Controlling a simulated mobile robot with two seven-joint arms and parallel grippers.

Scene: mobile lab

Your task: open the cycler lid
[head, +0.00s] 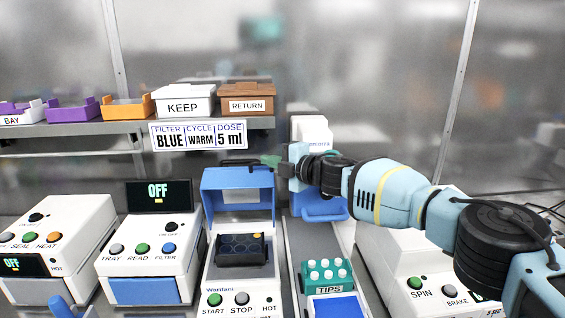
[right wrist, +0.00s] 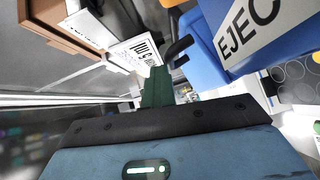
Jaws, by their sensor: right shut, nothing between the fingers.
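The cycler (head: 238,270) is the white machine with START and STOP buttons in the head view. Its blue lid (head: 212,181) stands raised, roughly upright behind the dark well block (head: 240,249). My right gripper (head: 264,160) is shut and empty at the lid's top edge, close to its dark handle (head: 235,162). In the right wrist view the green fingers (right wrist: 156,88) are together, beside a black hook-shaped handle (right wrist: 179,48) and a blue panel lettered EJEC (right wrist: 225,62). I cannot tell whether the fingers touch the handle. My left gripper is out of view.
A shelf with KEEP (head: 184,101) and RETURN (head: 247,99) boxes and a sign (head: 198,135) is behind the cycler. A machine with an OFF display (head: 157,193) stands left. A teal TIPS rack (head: 326,272) and a SPIN machine (head: 425,262) stand right.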

